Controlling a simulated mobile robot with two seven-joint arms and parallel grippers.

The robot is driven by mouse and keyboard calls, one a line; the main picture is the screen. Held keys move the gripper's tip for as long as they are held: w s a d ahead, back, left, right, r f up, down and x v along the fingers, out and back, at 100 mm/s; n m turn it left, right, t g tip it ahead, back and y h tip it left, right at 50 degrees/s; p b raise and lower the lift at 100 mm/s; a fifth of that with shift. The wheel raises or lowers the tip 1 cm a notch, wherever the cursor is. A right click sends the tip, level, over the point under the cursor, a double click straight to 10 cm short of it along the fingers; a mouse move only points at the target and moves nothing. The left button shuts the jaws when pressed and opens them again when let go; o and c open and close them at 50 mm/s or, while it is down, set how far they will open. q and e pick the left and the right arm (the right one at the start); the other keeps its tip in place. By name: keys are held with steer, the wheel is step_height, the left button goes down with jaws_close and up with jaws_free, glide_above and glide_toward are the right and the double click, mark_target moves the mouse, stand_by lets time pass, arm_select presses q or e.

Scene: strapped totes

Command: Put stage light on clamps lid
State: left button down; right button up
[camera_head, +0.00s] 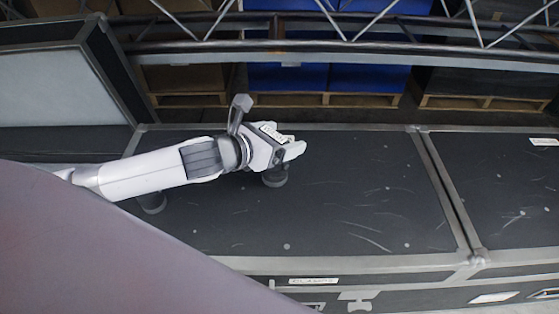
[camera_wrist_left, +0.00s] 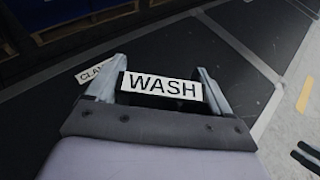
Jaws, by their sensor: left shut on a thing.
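My left gripper (camera_head: 292,148) reaches in from the left over a dark case lid (camera_head: 350,205). In the left wrist view its two fingers (camera_wrist_left: 158,88) are shut on a black thing with a white label reading WASH, the stage light (camera_wrist_left: 160,98). In that view a white label starting "CLA" (camera_wrist_left: 90,73) lies on the dark lid beyond the left finger; the rest of it is hidden. In the head view the gripper mostly hides the light; a dark round piece (camera_head: 275,178) shows just below it. I cannot tell whether the light touches the lid. My right gripper is not in view.
Another dark round thing (camera_head: 152,203) sits on the lid under my left arm. A second dark lid (camera_head: 500,185) adjoins on the right, and a raised panel (camera_head: 60,85) stands at the left. Metal truss (camera_head: 300,48) runs behind. The lid right of the gripper is clear.

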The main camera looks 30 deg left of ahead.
arm_select(q)
steer(key=shift+f+b, duration=0.7)
steer(key=shift+f, duration=1.9)
steer(key=shift+f, duration=0.15)
jaws_free()
steer(key=shift+f, duration=0.15)
steer(key=shift+r, duration=0.25)
steer(key=p+v, duration=0.1)
steer(key=v, duration=1.1)
steer(key=shift+s+a+f, duration=0.1)
steer(key=shift+s, duration=0.05)
